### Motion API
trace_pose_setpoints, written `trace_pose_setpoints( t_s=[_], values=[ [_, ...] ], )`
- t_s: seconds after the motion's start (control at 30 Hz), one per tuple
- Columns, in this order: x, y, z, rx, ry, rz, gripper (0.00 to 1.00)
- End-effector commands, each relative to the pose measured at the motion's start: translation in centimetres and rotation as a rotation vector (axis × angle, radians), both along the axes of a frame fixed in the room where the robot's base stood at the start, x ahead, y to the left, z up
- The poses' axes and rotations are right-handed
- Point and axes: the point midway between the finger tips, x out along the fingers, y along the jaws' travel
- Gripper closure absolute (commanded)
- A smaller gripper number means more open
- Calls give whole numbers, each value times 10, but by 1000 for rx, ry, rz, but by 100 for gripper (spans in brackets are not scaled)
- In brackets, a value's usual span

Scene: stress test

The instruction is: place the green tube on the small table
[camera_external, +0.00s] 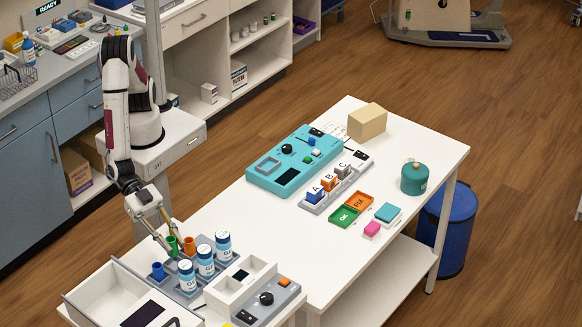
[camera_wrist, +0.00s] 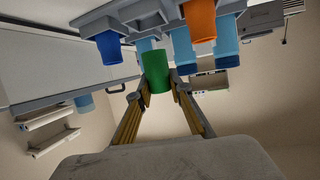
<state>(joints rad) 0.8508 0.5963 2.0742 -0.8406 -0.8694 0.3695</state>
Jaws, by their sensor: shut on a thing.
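The green tube (camera_external: 173,243) is at the rack at the front left of the white table. In the wrist view the green tube (camera_wrist: 157,76) sits between my fingertips. My gripper (camera_external: 166,246) reaches down from above and is shut on it; the fingers (camera_wrist: 157,86) touch it from both sides. Whether it is clear of its rack slot I cannot tell. The small table (camera_external: 405,135) is the white table, if that is the one meant; no other small table is labelled.
A blue tube (camera_external: 158,271) and an orange tube (camera_external: 190,244) stand close by in the grey rack (camera_external: 203,280). Several white and blue bottles (camera_external: 223,244) are next to them. A teal device (camera_external: 293,160), a green canister (camera_external: 414,178) and a cardboard box (camera_external: 367,121) stand farther back.

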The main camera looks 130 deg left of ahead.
Motion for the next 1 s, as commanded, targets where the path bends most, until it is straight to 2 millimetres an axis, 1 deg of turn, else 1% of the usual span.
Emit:
trace_pose_setpoints(
  t_s=[0.03, 0.4, 0.6, 1.0],
  values=[
    [0, 0, -5, 2, 1, -1, 97],
    [0, 0, -32, 1, 0, 0, 97],
    [0, 0, -43, 1, 1, 0, 97],
    [0, 0, -47, -1, -1, -1, 97]
  ],
)
